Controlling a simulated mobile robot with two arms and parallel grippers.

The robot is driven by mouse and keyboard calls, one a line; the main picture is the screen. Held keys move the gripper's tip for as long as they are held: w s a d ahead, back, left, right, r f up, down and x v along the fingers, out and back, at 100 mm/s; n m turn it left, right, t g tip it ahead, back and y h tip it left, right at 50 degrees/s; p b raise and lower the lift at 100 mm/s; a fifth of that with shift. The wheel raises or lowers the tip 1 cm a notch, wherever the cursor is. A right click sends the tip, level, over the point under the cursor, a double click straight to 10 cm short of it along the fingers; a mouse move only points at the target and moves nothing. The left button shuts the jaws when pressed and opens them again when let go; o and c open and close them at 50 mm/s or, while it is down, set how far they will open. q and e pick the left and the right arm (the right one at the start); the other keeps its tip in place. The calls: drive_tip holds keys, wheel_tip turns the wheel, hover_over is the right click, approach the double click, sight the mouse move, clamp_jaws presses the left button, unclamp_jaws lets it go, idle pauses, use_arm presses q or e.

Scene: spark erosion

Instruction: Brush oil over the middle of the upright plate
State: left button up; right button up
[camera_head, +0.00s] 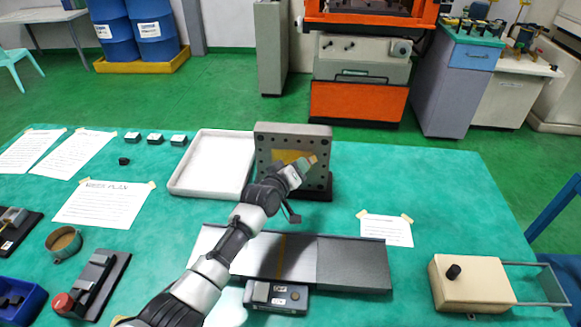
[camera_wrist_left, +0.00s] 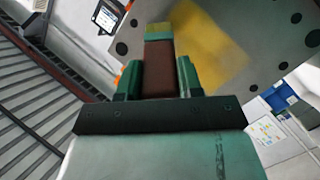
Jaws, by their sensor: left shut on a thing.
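The upright plate (camera_head: 263,148) is grey with dark holes and stands on a dark base at the back of the table. A yellow oily patch (camera_head: 284,156) covers part of its middle; the patch also shows in the left wrist view (camera_wrist_left: 215,45). My left gripper (camera_head: 303,167) is in front of the plate, shut on a brush (camera_wrist_left: 160,68) with a brown body. My right gripper is not in view.
A white tray (camera_head: 181,176) lies left of the plate. A long grey metal piece (camera_head: 350,264) and a small dark device (camera_head: 277,297) lie in front. A round cup (camera_head: 63,241) stands at left, a beige box (camera_head: 470,283) at right. The table's right back is clear.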

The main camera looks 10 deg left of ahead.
use_arm(q)
drive_tip(key=shift+r, duration=0.1)
drive_tip(key=shift+s+r+p, duration=0.1)
drive_tip(key=shift+s+p, duration=0.15)
drive_tip(key=shift+p, duration=0.3)
drive_tip(key=s+p, duration=0.4)
drive_tip(key=s, duration=0.1)
drive_tip(key=shift+s+f, duration=0.2)
